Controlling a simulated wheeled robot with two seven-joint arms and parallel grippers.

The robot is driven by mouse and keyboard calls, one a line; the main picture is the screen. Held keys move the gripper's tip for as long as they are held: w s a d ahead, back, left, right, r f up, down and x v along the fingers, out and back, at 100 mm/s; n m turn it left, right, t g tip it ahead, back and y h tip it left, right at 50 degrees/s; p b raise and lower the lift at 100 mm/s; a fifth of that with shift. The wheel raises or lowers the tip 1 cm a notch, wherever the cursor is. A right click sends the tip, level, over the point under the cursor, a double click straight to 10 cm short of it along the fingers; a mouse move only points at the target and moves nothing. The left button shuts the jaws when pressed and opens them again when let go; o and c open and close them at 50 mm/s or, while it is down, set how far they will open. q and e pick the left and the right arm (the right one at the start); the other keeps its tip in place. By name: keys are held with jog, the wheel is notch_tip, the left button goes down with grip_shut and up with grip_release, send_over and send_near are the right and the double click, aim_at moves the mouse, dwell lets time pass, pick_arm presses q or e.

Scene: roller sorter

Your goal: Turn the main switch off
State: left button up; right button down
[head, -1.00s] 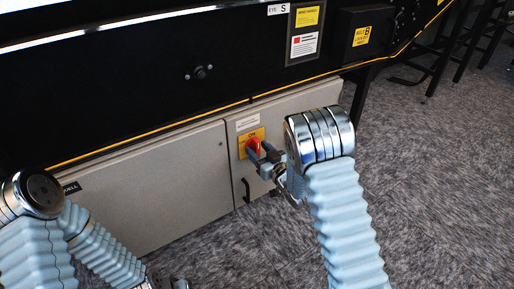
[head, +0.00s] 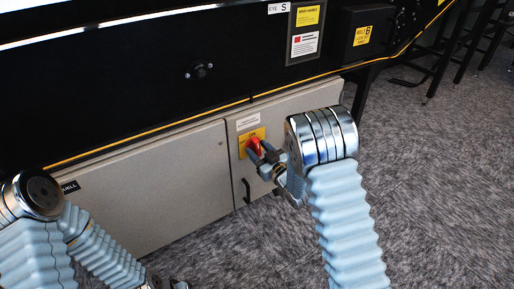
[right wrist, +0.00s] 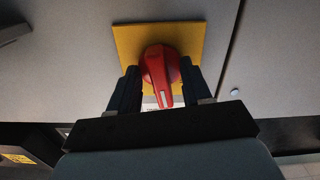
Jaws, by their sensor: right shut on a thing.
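The main switch is a red rotary knob (head: 254,146) on a yellow plate (head: 261,133) on the grey cabinet door. In the right wrist view the red knob (right wrist: 161,75) has a white mark near its end, which points down and slightly right in that picture. The yellow plate (right wrist: 128,42) shows behind it. My right gripper (head: 262,153) is shut on the knob, with one dark finger on each side of it in the right wrist view (right wrist: 159,92). My left arm is at the lower left of the head view; its gripper fingers do not show clearly.
The grey cabinet (head: 150,190) has a dark door handle (head: 247,191) below the switch. A white label (head: 248,122) sits above the plate. The black machine side (head: 130,95) with a yellow edge line overhangs the cabinet. Carpet floor (head: 430,200) at the right is clear.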

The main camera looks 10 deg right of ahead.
jog(key=n, duration=0.1)
jog(key=n+b, duration=0.1)
jog(key=w+a+n, duration=0.1)
jog(key=shift+r, duration=0.25)
jog(key=shift+s+r+n, duration=0.1)
jog(key=shift+r+n, duration=0.05)
jog(key=shift+n, duration=1.05)
jog(key=n, duration=0.8)
jog(key=shift+n, duration=0.4)
pick_arm(q)
jog(key=shift+f, duration=0.85)
pick_arm(e)
jog(key=n, duration=0.3)
jog(key=shift+n, duration=0.4)
jog(key=c, duration=1)
grip_release()
jog(key=shift+s, duration=0.1)
jog(key=shift+s+d+f, duration=0.15)
jog(key=shift+s+f, duration=0.05)
jog(key=shift+s, duration=0.2)
jog(key=shift+s+d+f, duration=0.15)
jog(key=shift+s, duration=0.25)
pick_arm(q)
jog(key=shift+f, duration=0.1)
pick_arm(e)
jog(key=shift+d+v, duration=0.15)
jog(key=shift+v, duration=1.15)
jog(key=shift+d+v, duration=0.2)
jog(key=shift+v, duration=1.05)
